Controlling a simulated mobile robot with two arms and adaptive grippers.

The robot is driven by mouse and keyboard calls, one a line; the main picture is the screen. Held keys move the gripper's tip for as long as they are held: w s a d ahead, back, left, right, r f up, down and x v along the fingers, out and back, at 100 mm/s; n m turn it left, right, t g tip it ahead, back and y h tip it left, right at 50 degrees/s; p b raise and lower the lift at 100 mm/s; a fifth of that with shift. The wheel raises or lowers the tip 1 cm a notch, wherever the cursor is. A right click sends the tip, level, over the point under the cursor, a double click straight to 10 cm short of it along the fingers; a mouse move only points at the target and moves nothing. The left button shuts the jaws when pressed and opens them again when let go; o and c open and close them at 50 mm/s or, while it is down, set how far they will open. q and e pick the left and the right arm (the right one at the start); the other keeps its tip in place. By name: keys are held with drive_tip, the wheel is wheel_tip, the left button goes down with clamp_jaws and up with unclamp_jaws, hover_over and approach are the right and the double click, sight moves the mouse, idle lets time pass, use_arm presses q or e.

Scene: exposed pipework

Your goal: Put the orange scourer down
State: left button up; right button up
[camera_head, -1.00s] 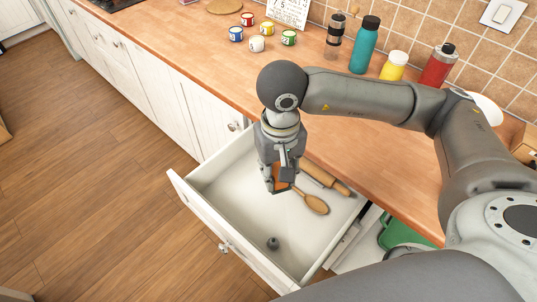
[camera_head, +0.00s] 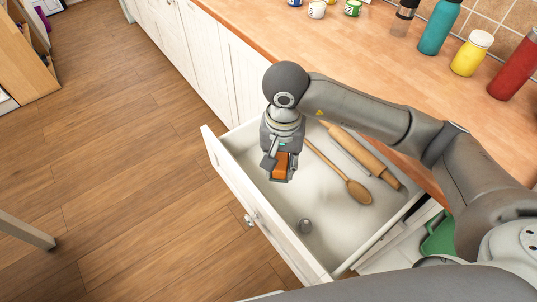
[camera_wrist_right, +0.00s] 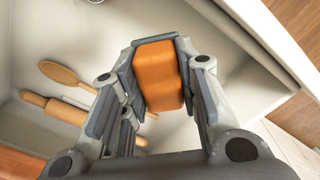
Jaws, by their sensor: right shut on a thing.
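The orange scourer (camera_head: 281,164) is a small orange block between the fingers of my right gripper (camera_head: 280,172). In the right wrist view the scourer (camera_wrist_right: 159,76) sits between both fingers of the gripper (camera_wrist_right: 160,72), which is shut on it. In the head view the gripper points down over the open white drawer (camera_head: 290,205). I cannot tell whether the scourer touches the drawer floor. My left gripper is not in view.
The drawer's front left floor is bare. A teal bottle (camera_head: 440,27), a yellow jar (camera_head: 472,53) and a red bottle (camera_head: 515,72) stand on the counter.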

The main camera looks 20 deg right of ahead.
drive_tip(key=w+f, duration=0.2)
drive_tip(key=w, duration=0.1)
drive_tip(key=w+a+f, duration=0.1)
drive_tip(key=w+f, duration=0.1)
drive_tip(key=w, duration=0.1)
drive_tip(key=w+a+f+p, duration=0.1)
drive_tip(key=w+f, duration=0.2)
drive_tip(key=shift+w+f, duration=0.25)
drive_tip(key=shift+f, duration=0.25)
wheel_tip(320, 180, down, 3)
drive_tip(key=shift+a+p, duration=0.1)
drive_tip(key=shift+p, duration=0.4)
drive_tip(key=shift+w, duration=0.1)
drive_tip(key=shift+f+b, duration=0.3)
drive_tip(key=shift+b, duration=0.05)
drive_tip(key=o, duration=1)
drive_tip(key=shift+r, duration=0.1)
